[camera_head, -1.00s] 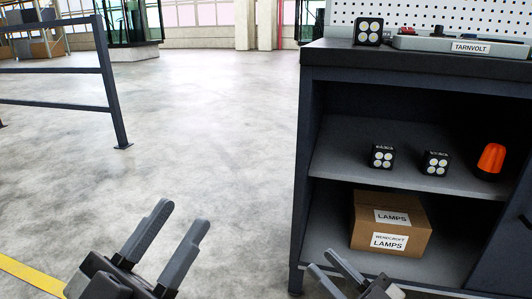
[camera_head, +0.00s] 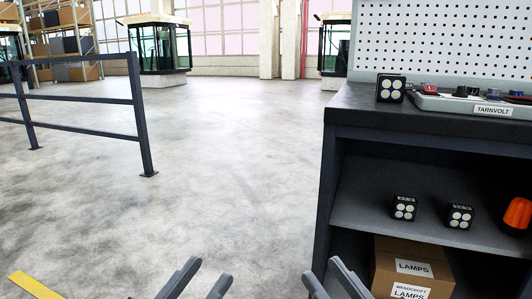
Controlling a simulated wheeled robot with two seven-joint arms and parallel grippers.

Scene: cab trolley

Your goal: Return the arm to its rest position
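My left gripper (camera_head: 200,280) is at the bottom edge of the head view, left of the trolley. Its two grey fingers are spread apart with nothing between them. My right gripper (camera_head: 332,282) is at the bottom edge by the trolley's front left corner. Its fingers also stand apart and look empty, though the lower parts are cut off by the frame. Neither gripper visibly touches anything.
The dark trolley (camera_head: 331,185) stands at the right. A lamp (camera_head: 390,88) and a grey tray (camera_head: 465,104) are on its top. Two lamps (camera_head: 404,208) (camera_head: 460,215) and an orange object (camera_head: 518,214) are on the shelf, a carton (camera_head: 385,272) below. A railing (camera_head: 90,98) stands left; open floor (camera_head: 230,170) lies between.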

